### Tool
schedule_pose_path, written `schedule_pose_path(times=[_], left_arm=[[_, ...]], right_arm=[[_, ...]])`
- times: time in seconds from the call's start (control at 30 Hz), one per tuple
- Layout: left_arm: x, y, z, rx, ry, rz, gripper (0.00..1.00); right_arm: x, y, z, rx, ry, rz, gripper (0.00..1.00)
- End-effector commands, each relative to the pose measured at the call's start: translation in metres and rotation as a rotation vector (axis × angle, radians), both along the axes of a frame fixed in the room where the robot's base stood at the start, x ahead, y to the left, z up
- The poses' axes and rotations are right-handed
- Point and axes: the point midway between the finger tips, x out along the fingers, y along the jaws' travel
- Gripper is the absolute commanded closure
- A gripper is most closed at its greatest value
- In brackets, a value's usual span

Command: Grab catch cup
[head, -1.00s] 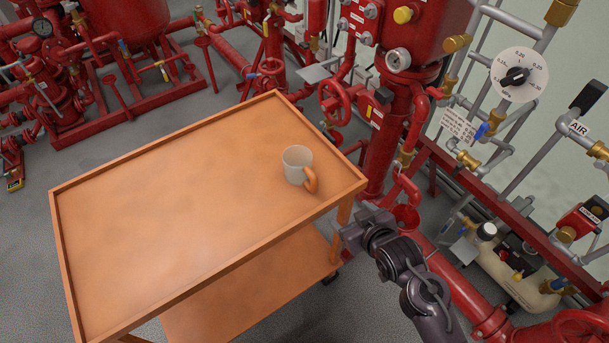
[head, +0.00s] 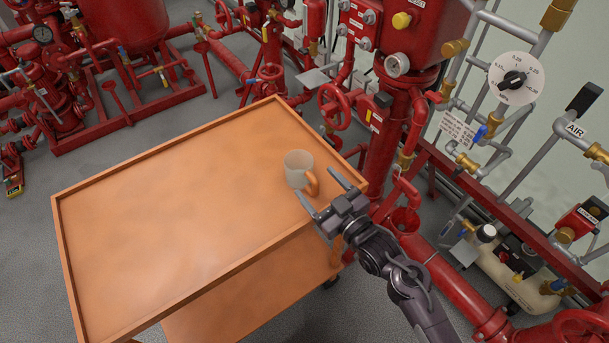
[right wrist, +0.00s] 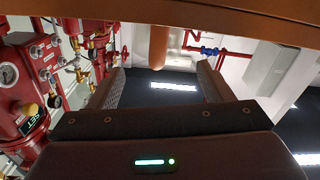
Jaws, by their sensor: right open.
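The cup (head: 296,165) is a pale mug with an orange handle (head: 313,183). It stands upright near the right corner of the cart's top, its handle turned toward my right gripper. My right gripper (head: 314,181) is open and empty at the cart's right edge, its two fingers pointing at the cup on the handle side. In the right wrist view the fingers (right wrist: 160,80) stand apart, and an orange piece, seemingly the handle (right wrist: 158,46), shows between them and farther on. Contact with the handle cannot be told. My left gripper is not in view.
The orange cart (head: 170,220) has a low raised rim, and the rest of its top is bare. Red pipes and a valve wheel (head: 334,107) stand close behind and right of the cart. A round dial (head: 515,78) is on the right wall. Grey floor lies to the left.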

Motion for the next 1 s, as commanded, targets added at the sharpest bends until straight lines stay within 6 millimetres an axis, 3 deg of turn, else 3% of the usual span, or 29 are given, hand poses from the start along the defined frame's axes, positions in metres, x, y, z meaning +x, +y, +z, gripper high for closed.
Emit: schedule_pose_path(times=[0.4,0.73,1.0], left_arm=[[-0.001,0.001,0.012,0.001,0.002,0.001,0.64],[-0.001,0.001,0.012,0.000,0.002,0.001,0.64],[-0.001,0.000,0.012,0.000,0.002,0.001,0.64]], right_arm=[[0.046,0.027,-0.007,0.000,0.001,-0.001,0.27],[0.052,0.032,-0.008,-0.002,0.002,-0.001,0.27],[0.051,0.032,-0.009,-0.002,0.002,-0.001,0.61]])
